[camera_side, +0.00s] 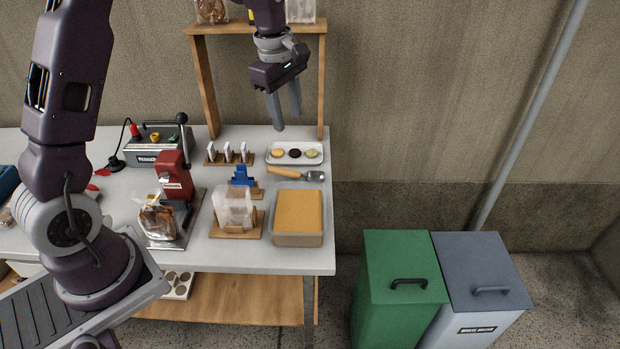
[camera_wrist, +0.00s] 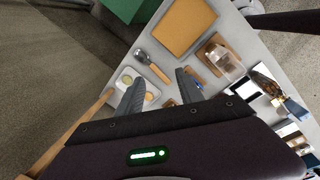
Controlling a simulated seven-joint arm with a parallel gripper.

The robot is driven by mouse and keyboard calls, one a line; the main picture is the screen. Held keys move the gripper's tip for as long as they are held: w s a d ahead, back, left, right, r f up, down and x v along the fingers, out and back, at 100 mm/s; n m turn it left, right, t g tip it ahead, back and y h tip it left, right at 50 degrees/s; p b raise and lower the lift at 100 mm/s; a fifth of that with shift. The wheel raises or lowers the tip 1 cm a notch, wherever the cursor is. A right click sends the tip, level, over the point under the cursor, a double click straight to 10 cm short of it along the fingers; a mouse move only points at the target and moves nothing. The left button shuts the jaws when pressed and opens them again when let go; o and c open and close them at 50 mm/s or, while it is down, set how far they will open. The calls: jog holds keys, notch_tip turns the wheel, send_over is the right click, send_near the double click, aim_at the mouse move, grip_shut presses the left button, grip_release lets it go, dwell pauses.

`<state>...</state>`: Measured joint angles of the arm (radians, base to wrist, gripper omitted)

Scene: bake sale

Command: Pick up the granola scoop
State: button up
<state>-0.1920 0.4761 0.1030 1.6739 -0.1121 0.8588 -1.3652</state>
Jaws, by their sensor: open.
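The granola scoop (camera_side: 296,174) lies on the table between the white tray and the tan baking pan. It has a wooden handle and a grey metal bowl pointing right. In the wrist view the scoop (camera_wrist: 152,66) lies beyond my fingertips, its metal bowl at the upper left end. My gripper (camera_side: 286,126) is open and empty, pointing down above the back of the table, higher than the scoop and apart from it. In the wrist view my gripper's fingers (camera_wrist: 161,80) are spread apart.
A white tray (camera_side: 271,158) with several round treats sits behind the scoop. A tan-topped pan (camera_side: 298,212) is in front, and a bag holder (camera_side: 235,235) stands to its left. A wooden shelf frame (camera_side: 202,85) rises at the back. Bins (camera_side: 402,310) stand right of the table.

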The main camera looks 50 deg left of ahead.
aim_at(288, 170)
jog(key=w+a+f+n, duration=0.1)
jog(key=a+f+n, duration=0.1)
jog(key=f, duration=0.2)
jog(key=w+a+f+n+g, duration=0.1)
jog(key=w+a+f+n, duration=0.1)
jog(key=f, duration=0.3)
jog(key=w+a+f+n, duration=0.1)
jog(key=f+n, duration=0.1)
jog(key=f, duration=0.3)
jog(key=shift+w+a+n, duration=0.4)
jog(key=shift+n+g, duration=0.3)
jog(key=f, duration=0.8)
jog(key=shift+s+a+f, duration=0.1)
jog(key=shift+a, duration=0.3)
grip_shut()
